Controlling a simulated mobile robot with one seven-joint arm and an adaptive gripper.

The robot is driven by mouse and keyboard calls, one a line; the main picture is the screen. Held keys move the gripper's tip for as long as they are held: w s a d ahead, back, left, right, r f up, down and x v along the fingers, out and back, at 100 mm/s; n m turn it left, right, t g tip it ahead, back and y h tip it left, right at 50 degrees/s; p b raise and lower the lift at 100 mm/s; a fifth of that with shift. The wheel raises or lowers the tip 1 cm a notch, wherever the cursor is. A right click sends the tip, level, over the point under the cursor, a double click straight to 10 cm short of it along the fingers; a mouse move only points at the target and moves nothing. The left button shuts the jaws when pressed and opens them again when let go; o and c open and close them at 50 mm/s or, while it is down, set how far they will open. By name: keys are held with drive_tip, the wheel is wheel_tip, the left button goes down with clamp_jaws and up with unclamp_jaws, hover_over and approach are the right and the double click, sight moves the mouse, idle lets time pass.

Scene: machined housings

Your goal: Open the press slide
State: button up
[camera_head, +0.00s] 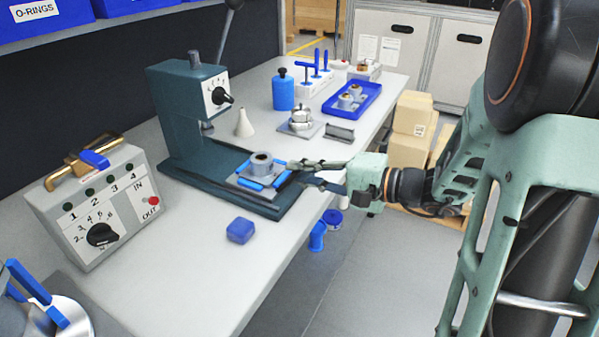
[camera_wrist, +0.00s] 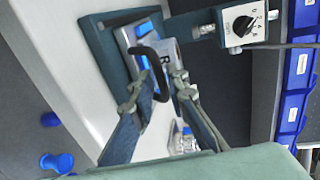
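The dark teal press (camera_head: 190,120) stands on the bench with a dial on its head. Its slide (camera_head: 245,184), a silver plate with blue pads, sits on the press base and carries a grey round housing (camera_head: 261,163). In the wrist view the slide (camera_wrist: 131,36) shows with a black bent handle (camera_wrist: 159,88) at its near side. My gripper (camera_head: 298,172) is at the slide's right side. In the wrist view my gripper (camera_wrist: 163,82) is open, its fingers on either side of the handle; I cannot tell whether they touch it.
A control box (camera_head: 105,205) stands on the left and a blue block (camera_head: 240,230) at the bench's front edge. A white cone (camera_head: 244,124), a blue bottle (camera_head: 283,91) and a blue tray (camera_head: 351,99) stand behind. The floor in front is mostly free.

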drive_tip(key=v, duration=1.1)
drive_tip(key=shift+s+d, duration=0.25)
drive_tip(key=shift+d, duration=0.05)
